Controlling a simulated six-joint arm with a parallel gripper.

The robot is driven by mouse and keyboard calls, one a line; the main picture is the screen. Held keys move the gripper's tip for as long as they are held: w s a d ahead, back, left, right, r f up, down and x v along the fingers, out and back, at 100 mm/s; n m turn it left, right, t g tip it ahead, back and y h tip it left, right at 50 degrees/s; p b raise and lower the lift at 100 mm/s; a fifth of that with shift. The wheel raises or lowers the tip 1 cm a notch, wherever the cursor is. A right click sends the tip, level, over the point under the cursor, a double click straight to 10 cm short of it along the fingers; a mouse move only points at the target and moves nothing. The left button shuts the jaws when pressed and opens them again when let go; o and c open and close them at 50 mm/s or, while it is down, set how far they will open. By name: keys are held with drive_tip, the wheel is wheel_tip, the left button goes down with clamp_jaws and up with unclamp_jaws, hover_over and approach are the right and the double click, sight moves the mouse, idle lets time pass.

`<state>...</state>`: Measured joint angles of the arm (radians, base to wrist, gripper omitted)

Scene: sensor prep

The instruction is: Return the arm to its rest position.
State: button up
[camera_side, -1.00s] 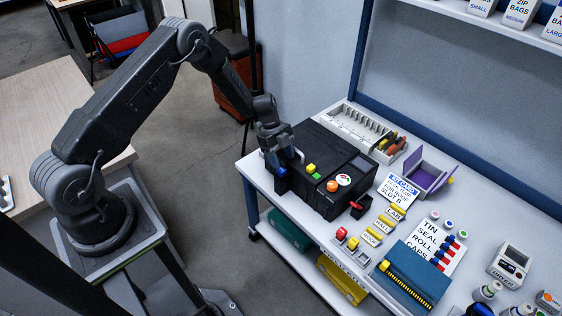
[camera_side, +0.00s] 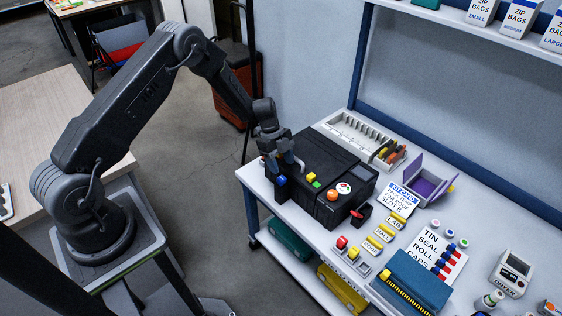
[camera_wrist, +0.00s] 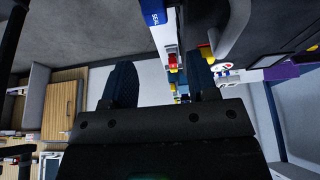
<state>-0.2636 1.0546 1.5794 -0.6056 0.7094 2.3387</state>
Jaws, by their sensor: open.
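My gripper (camera_side: 270,164) hangs at the far left end of the black machine (camera_side: 325,165), beside its grey curved handle and near a blue part at its left front corner (camera_side: 282,180). In the wrist view my gripper (camera_wrist: 160,82) shows its two dark fingers spread apart with nothing held between them. The grey handle (camera_wrist: 236,32) shows just right of the right finger, and a blue SEAL label (camera_wrist: 153,12) lies above the gap. In the side view I cannot tell whether the fingers touch the machine. My arm reaches over from its base at the left, bent at the elbow.
The white bench (camera_side: 325,232) holds a grey slotted tray (camera_side: 345,130), a purple open box (camera_side: 428,188), a teal case (camera_side: 415,278), yellow labelled parts and caps. A wooden table (camera_side: 35,110) stands at the left. Open floor lies between table and bench.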

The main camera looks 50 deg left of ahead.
drive_tip(key=s+d+r+n+t+y, duration=0.1)
drive_tip(key=s+d+r+n, duration=0.15)
drive_tip(key=r, duration=0.65)
drive_tip(key=s+d+r+n, duration=0.1)
drive_tip(key=s+r+n, duration=0.2)
drive_tip(key=r, duration=0.5)
drive_tip(key=s+d+r+n+t+y, duration=0.1)
drive_tip(key=s+d+r+n, duration=0.15)
drive_tip(key=r, duration=0.65)
drive_tip(key=s+r+n+t+y, duration=0.1)
drive_tip(key=s+r+n, duration=0.2)
drive_tip(key=s, duration=0.4)
drive_tip(key=s+d+r+n+t, duration=0.1)
drive_tip(key=s+r+n, duration=0.2)
drive_tip(key=s, duration=0.3)
drive_tip(key=s+r+n+t+y, duration=0.1)
drive_tip(key=s+r+n, duration=0.2)
drive_tip(key=s, duration=0.4)
drive_tip(key=shift+s+d+n+t+y, duration=0.2)
drive_tip(key=shift+s+n+t+y, duration=0.15)
drive_tip(key=shift+n, duration=0.15)
